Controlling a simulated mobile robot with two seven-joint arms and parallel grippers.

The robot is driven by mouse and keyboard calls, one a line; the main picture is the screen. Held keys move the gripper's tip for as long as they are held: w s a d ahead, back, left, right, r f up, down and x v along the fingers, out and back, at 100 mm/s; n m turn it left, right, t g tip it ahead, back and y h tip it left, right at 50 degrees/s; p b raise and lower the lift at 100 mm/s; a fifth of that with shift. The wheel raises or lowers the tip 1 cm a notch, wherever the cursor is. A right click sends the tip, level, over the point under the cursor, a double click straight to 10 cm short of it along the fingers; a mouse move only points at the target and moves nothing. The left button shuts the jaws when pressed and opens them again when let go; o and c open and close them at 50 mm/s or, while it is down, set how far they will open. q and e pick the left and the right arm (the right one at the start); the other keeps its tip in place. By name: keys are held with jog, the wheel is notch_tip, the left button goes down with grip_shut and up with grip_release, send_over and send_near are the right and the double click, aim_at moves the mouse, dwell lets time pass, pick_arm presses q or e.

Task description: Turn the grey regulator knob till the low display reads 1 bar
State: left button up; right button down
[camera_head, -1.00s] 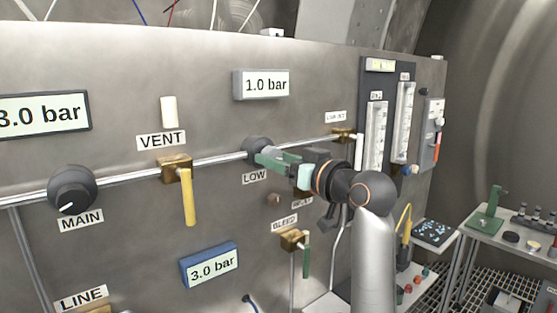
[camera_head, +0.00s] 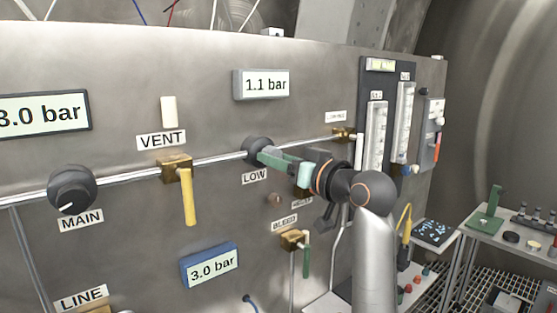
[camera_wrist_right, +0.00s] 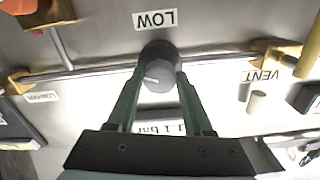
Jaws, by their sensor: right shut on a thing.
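The grey regulator knob (camera_head: 257,149) sits on the pipe above the LOW label (camera_head: 255,176). My right gripper (camera_head: 268,155) is shut on this knob, its green fingers on either side of it. The low display (camera_head: 265,84) above the knob reads 1.1 bar. In the wrist view it appears upside down and partly hidden behind the fingers. My left gripper is not in view.
A MAIN knob (camera_head: 72,189) and a VENT valve with a yellow handle (camera_head: 188,197) are to the left. A blue-framed display (camera_head: 210,265) reads 3.0 bar below. A BLEED valve (camera_head: 292,240) sits under my right arm. Flow tubes (camera_head: 376,138) stand at the right.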

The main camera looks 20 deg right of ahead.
jog(key=shift+c, duration=1.5)
grip_release()
jog(key=b+v, duration=0.2)
jog(key=v, duration=1)
jog(key=shift+s+b, duration=0.25)
jog(key=shift+b, duration=0.1)
jog(key=shift+d, duration=0.1)
